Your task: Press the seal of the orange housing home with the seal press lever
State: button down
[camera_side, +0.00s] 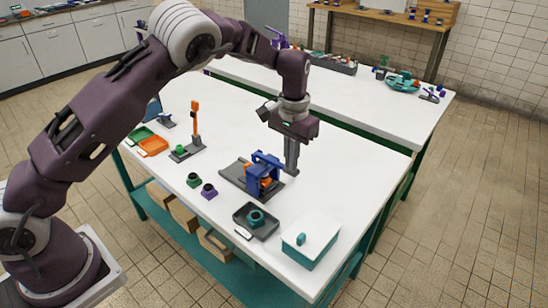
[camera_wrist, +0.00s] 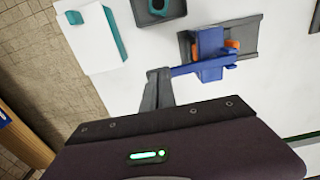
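The seal press (camera_side: 263,170) is blue and stands on a dark grey base plate (camera_side: 235,176) on the white table. The orange housing (camera_side: 266,181) sits in the press, mostly hidden by its blue frame. In the wrist view, orange (camera_wrist: 232,44) shows on both sides of the blue block. A blue lever bar (camera_wrist: 205,67) runs from the block toward my fingertips. My gripper (camera_side: 291,168) points down beside the press, its fingers close together with nothing visible between them. In the wrist view, the fingertips (camera_wrist: 158,74) are at the bar's end; I cannot tell whether they touch it. The seal is hidden.
A dark tray (camera_side: 240,216) holding a teal ring part and a white-lidded teal box (camera_side: 311,240) stand nearer the front. Green (camera_side: 194,180) and purple (camera_side: 209,191) parts lie left of the press. An orange-posted stand (camera_side: 195,120) is farther back. The table right of my gripper is clear.

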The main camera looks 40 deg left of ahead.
jog(key=shift+f, duration=2.25)
jog(key=shift+s+f, duration=0.1)
notch_tip(320, 180, up, 12)
notch_tip(320, 180, up, 10)
jog(key=t+h, duration=0.1)
send_over(290, 173)
jog(key=s+a, duration=0.3)
jog(key=s, duration=0.2)
jog(key=s+a+r+t, duration=0.15)
jog(key=s+r, duration=0.45)
jog(key=s, duration=0.6)
jog(key=s+f+t+y, duration=0.1)
jog(key=s+f+t, duration=0.2)
jog(key=s, duration=1.4)
jog(key=shift+a+f, duration=0.35)
jog(key=shift+f, duration=0.1)
